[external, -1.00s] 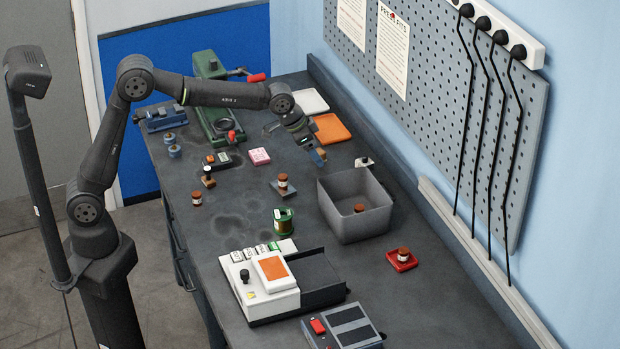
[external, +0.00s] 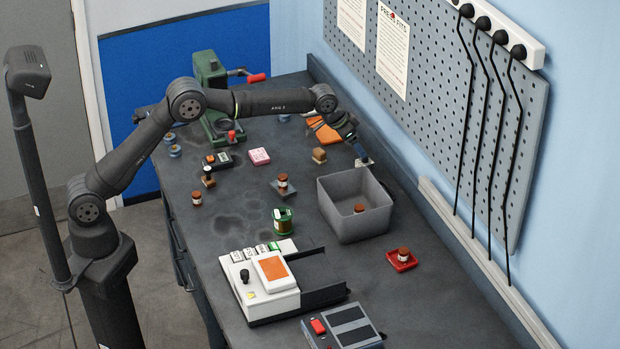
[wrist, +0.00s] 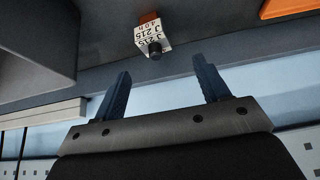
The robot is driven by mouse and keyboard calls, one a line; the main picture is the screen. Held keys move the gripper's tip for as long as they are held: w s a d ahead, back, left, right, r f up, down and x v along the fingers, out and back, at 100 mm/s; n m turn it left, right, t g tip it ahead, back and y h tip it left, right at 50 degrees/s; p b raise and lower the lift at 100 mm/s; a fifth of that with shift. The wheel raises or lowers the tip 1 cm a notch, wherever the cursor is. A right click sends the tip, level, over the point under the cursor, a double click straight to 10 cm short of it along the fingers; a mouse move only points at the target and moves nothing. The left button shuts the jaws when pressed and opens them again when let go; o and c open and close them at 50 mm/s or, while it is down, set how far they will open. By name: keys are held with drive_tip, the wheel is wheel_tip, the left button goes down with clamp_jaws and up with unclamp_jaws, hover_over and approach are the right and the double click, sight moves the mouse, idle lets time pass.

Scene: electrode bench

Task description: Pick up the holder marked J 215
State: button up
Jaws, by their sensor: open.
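The holder marked J 215 (wrist: 152,40) is a small white block with black lettering, a black knob and an orange-brown part at one side. In the wrist view it lies just beyond my fingertips, roughly between their lines and apart from both. My gripper (wrist: 161,82) is open, with two blue fingers and nothing between them.
The grey bin (external: 352,236) stands close in front of the holder, with a brown-topped piece inside. A brown block (external: 319,155) and an orange tray (external: 327,133) lie to the left. The wall ledge (external: 400,175) runs close behind on the right.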

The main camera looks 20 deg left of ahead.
sight(363, 161)
drive_tip(key=x, duration=0.3)
drive_tip(key=shift+s+x, duration=0.2)
drive_tip(key=shift+x, duration=1.1)
drive_tip(key=shift+s+x, duration=0.2)
drive_tip(key=shift+x, duration=1.1)
drive_tip(key=shift+f, duration=0.1)
drive_tip(key=c, duration=1.5)
